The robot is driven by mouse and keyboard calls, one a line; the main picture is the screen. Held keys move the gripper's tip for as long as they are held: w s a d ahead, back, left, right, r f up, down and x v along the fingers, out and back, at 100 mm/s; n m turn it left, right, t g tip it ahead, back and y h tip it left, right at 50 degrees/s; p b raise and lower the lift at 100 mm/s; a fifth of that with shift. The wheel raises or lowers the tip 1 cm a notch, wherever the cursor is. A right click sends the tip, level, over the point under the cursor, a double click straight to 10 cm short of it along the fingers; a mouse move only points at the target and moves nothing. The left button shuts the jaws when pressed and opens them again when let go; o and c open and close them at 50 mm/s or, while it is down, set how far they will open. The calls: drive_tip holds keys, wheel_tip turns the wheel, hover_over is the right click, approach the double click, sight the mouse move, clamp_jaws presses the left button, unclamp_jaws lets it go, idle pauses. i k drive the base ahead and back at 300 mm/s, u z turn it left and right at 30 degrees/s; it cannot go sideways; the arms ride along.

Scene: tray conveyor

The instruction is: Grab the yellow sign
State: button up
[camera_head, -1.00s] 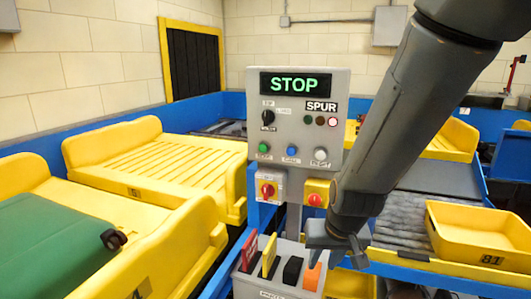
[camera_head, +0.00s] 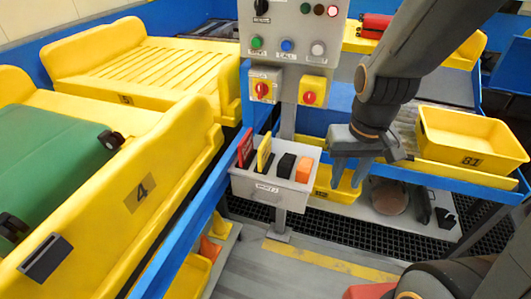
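The yellow sign (camera_head: 264,152) is a thin upright plate standing in a slot of the grey holder box (camera_head: 258,191) below the control panel. A red sign (camera_head: 246,147) stands just left of it. A black item (camera_head: 286,165) and an orange item (camera_head: 304,170) sit in the box to its right. My gripper (camera_head: 348,183) points downward to the right of the box, apart from the yellow sign. Its fingers look spread with nothing between them.
The control panel (camera_head: 275,28) on its post rises behind the box. A yellow tray (camera_head: 470,139) marked 81 lies at right. Yellow conveyor trays, one with a green suitcase (camera_head: 55,165), are at left. A blue rail (camera_head: 195,205) runs left of the box.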

sight(266, 158)
drive_tip(key=z, duration=2)
drive_tip(key=i, duration=1.4)
drive_tip(key=u, duration=3.6)
drive_tip(key=i, duration=0.5)
drive_tip(key=u, duration=0.15)
